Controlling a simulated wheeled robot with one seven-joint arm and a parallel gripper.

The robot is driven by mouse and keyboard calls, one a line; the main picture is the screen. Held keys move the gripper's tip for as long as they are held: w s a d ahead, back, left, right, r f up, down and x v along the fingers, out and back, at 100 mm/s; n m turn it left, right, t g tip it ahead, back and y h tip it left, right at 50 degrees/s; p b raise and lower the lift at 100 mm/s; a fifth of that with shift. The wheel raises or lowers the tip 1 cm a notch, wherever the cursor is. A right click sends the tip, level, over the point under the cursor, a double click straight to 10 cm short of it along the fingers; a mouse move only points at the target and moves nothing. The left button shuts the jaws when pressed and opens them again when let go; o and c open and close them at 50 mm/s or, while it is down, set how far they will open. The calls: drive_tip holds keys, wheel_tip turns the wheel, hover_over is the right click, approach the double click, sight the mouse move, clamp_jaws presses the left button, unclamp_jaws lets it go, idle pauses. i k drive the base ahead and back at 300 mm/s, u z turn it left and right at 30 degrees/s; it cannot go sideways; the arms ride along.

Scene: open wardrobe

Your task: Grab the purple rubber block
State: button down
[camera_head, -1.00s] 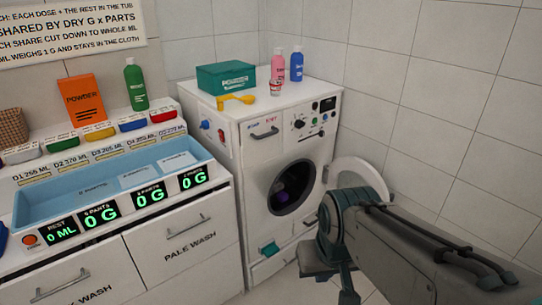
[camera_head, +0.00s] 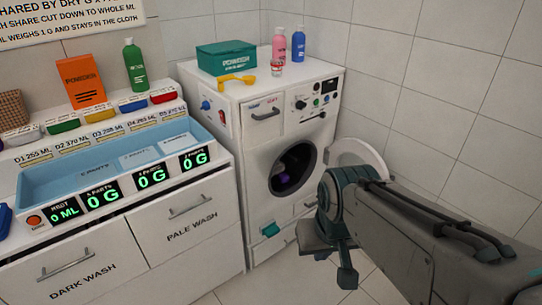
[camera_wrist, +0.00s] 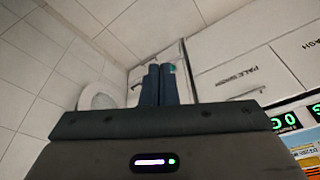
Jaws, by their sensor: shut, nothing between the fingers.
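A small purple thing (camera_head: 284,178), probably the purple rubber block, shows inside the dark drum of the washing machine (camera_head: 258,142). The drum's rim hides part of it, and its full shape is too small to tell. My gripper (camera_head: 346,278) is in front of the machine, to the right of and lower than the drum opening, apart from it. In the wrist view my gripper's two fingers (camera_wrist: 160,70) lie together, shut and empty. The purple thing does not show in the wrist view.
The round washer door (camera_head: 358,152) stands open at the right, close behind my arm; it also shows in the wrist view (camera_wrist: 98,96). Drawers (camera_head: 190,222) stand left. Tiled floor is free in front.

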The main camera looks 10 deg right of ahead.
sight(283, 177)
drive_tip(key=u, duration=0.15)
drive_tip(key=i, duration=1.05)
drive_tip(key=z, duration=0.65)
drive_tip(key=i, duration=0.9)
drive_tip(key=z, duration=0.5)
